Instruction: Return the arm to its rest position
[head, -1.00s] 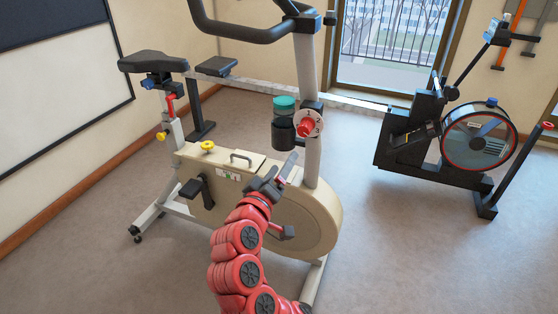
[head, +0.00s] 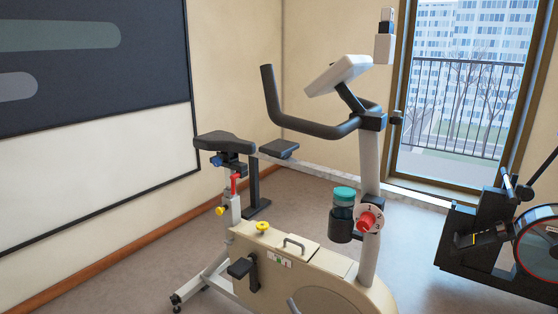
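No arm and no gripper of mine shows in the head view now. An exercise bike (head: 300,262) with a cream body stands at the lower middle, its lower part cut off by the bottom edge. On its post is a red knob (head: 367,221) on a round white dial. A dark bottle with a teal lid (head: 344,193) sits in a holder beside the knob. A yellow knob (head: 262,227) is on top of the body.
A rowing machine (head: 500,240) stands at the right, partly cut off. A wall board (head: 90,140) hangs at the left. Behind the bike is a window (head: 455,110) with a balcony railing. Grey floor (head: 130,285) is clear at the lower left.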

